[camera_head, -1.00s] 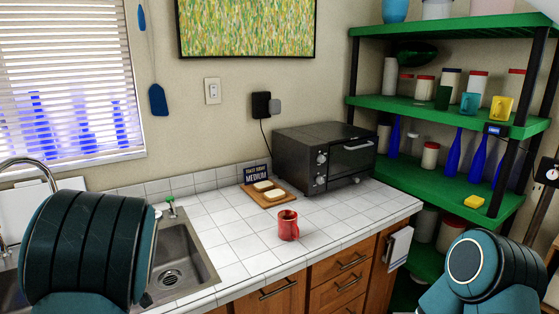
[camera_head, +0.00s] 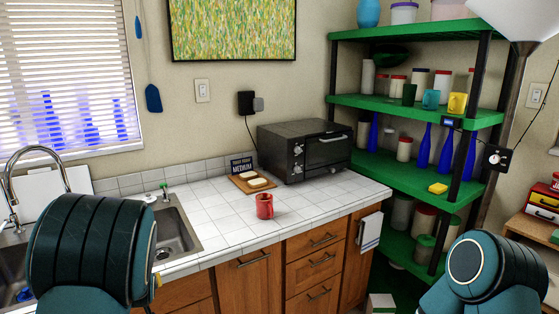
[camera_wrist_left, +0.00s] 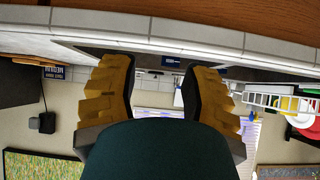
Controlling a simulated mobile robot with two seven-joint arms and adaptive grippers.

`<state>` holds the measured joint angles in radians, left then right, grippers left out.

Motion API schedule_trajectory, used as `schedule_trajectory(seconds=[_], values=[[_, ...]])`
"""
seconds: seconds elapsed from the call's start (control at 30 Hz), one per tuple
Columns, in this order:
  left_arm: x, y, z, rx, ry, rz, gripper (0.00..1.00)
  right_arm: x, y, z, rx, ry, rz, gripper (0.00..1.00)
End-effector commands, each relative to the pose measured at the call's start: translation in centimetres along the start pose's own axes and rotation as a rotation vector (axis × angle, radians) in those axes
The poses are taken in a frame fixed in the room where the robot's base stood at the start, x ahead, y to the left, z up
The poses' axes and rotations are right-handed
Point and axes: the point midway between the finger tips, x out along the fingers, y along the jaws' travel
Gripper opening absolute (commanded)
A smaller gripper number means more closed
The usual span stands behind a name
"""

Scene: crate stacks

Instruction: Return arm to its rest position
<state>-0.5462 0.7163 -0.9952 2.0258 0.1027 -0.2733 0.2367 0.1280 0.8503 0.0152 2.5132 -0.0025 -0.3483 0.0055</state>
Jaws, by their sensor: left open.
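My left gripper (camera_wrist_left: 157,78) shows in the left wrist view with its two yellow ridged fingers spread apart and nothing between them. That view is upside down, with the counter edge (camera_wrist_left: 200,42) across its top, close to the fingers. In the head view my left arm (camera_head: 92,250) fills the lower left in front of the sink, and only a small yellow piece shows beside it. My right arm (camera_head: 485,270) shows at the lower right; its gripper is out of the picture.
A white tiled counter (camera_head: 215,225) holds a red mug (camera_head: 265,206), a board with bread (camera_head: 250,182) and a black toaster oven (camera_head: 305,150). The sink (camera_head: 175,235) lies at left. A green shelf (camera_head: 400,105) with bottles and jars stands at right, beside a lamp pole.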

Motion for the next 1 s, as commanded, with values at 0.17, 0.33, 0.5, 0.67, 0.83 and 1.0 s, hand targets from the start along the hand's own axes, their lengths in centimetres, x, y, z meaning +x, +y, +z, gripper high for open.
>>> schedule_trajectory(seconds=[0.17, 0.33, 0.5, 0.67, 0.83, 1.0], values=[[1.1, 1.2, 9.2, 0.048, -0.174, 0.042, 0.46, 0.1, -0.1, 0.0, -0.002, 0.001, -0.001, 0.41], [-0.2, 3.3, 20.3, 0.102, -0.393, 0.13, 0.46, 0.0, 0.0, 0.0, -0.001, 0.0, 0.0, 0.41], [-5.0, 6.1, 30.8, 0.143, -0.619, 0.274, 0.46, 0.0, 0.0, 0.0, -0.001, 0.0, 0.0, 0.41], [-10.3, 8.6, 36.4, 0.162, -0.763, 0.412, 0.46, 0.0, 0.0, 0.0, -0.001, 0.0, 0.0, 0.41], [-13.6, 9.9, 38.6, 0.171, -0.828, 0.5, 0.46, 0.0, 0.0, 0.0, -0.001, 0.0, 0.0, 0.41], [-14.3, 10.2, 39.0, 0.174, -0.839, 0.518, 0.46, 0.0, 0.0, 0.0, -0.001, 0.0, 0.0, 0.41]])
